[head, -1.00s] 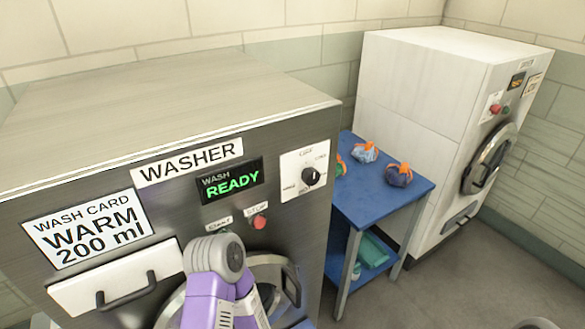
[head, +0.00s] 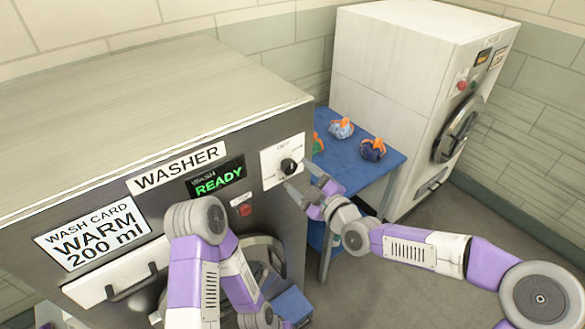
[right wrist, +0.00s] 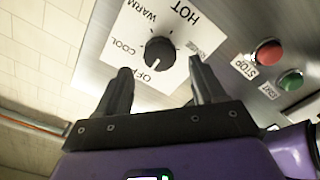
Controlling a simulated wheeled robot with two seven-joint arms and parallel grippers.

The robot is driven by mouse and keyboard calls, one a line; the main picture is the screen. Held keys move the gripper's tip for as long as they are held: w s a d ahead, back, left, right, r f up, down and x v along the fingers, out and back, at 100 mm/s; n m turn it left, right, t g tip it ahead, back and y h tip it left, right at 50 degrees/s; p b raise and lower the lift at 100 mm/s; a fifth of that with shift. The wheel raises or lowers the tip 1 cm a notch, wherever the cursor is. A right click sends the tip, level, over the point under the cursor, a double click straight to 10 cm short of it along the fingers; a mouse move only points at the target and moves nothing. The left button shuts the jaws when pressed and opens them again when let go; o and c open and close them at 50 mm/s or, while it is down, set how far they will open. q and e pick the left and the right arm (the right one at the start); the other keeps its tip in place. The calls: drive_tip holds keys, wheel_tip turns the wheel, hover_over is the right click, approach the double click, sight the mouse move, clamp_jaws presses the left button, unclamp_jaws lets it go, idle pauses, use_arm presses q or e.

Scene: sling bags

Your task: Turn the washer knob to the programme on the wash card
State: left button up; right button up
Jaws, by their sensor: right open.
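The wash card (head: 92,234) on the washer's front reads WARM, 200 ml. The black washer knob (head: 289,166) sits on a white dial plate at the panel's right end. In the right wrist view the knob (right wrist: 160,50) has OFF, COOL, WARM and HOT around it, and its pointer appears to be towards OFF. My right gripper (head: 301,180) is open just in front of the dial. In the right wrist view its fingertips (right wrist: 160,72) are spread either side of the knob's lower part, apparently not touching it. My left arm shows low in front of the washer, its gripper out of frame.
The display (head: 216,180) reads WASH READY. A red stop button (head: 244,209) is below it; red (right wrist: 268,52) and green (right wrist: 290,80) buttons lie near the dial. A blue table (head: 390,166) holding tied bundles stands between washer and white dryer (head: 400,75).

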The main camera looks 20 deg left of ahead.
sight(291, 169)
drive_tip(key=shift+x, duration=1.85)
